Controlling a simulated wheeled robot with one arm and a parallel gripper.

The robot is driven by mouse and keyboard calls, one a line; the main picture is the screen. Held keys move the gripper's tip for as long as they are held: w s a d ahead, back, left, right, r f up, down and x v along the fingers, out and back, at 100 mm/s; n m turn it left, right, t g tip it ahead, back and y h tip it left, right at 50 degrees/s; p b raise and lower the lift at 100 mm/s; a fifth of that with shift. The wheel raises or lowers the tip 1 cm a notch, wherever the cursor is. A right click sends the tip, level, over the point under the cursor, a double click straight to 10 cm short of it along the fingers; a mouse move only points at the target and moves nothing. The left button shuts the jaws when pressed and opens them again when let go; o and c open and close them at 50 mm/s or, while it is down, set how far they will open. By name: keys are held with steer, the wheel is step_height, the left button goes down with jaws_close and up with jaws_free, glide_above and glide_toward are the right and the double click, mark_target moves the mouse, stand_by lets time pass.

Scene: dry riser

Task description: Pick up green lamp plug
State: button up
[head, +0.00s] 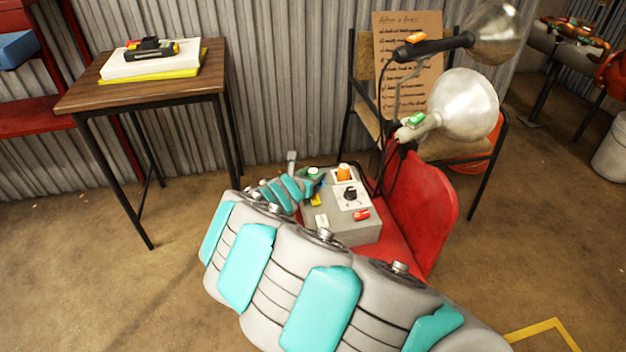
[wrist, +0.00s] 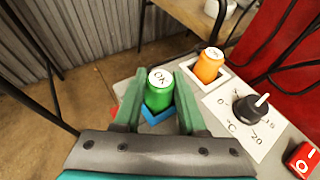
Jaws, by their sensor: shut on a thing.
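The green lamp plug (wrist: 158,94), a small green cylinder with a white lettered top, stands between the two fingers of my gripper (wrist: 159,95) in the wrist view. The fingers are shut on its sides. A blue edge (wrist: 154,114) shows around its lower part; I cannot tell whether the plug is seated there or raised. In the head view the plug's green-and-white top (head: 313,172) shows at the back left of the grey box (head: 350,236), beside my gripper (head: 311,178), and the rest is mostly hidden.
An orange plug (wrist: 209,66) stands close by in a white square, near a black dial (wrist: 250,108). A red switch (head: 361,215) is on the box. The box sits on a red chair (head: 425,210) with two lamps (head: 464,105) above. A wooden table (head: 80,97) stands left.

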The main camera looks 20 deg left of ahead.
jaws_close()
